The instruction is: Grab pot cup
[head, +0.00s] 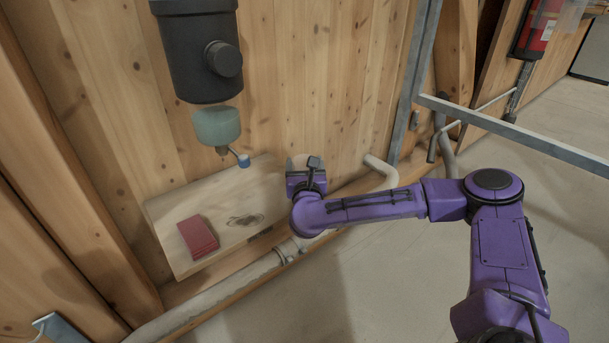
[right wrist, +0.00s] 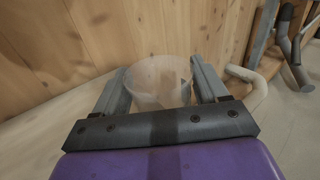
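The cup is a translucent, whitish pot cup (right wrist: 158,80). In the right wrist view it stands between the two grey fingers of my right gripper (right wrist: 160,75). There is little or no gap at its sides, and I cannot make out firm contact. In the head view the right gripper (head: 303,168) is at the right end of the wooden shelf. The cup (head: 296,160) shows only partly behind it. The right fingers are wide apart. My left gripper is not in view.
A dark red block (head: 198,236) lies on the wooden shelf (head: 175,208). A black dispenser (head: 200,60) with a green container (head: 216,126) hangs above it. A pale pipe (head: 385,170) bends out right of the cup. The wooden wall is close behind.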

